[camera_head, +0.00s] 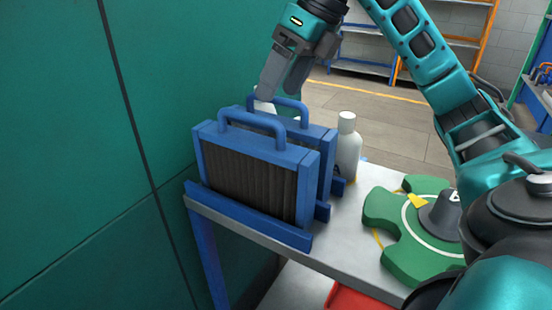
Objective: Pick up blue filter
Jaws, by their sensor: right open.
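Two blue-framed filters with dark pleated faces and blue top handles stand upright, one behind the other, at the left end of a grey table. The front blue filter (246,178) shows fully. The rear blue filter (327,165) is mostly hidden behind it. My right gripper (276,94) is open, its fingers pointing down just above and behind the rear filter's handle. I cannot tell whether a finger touches that handle. My left gripper is not in view.
A white bottle (347,148) stands right of the filters. Another white item behind the rear handle is mostly hidden. A green notched disc (407,222) with a grey cone lies on the grey table (345,238). A teal wall (80,150) is close on the left. Red shows below the table.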

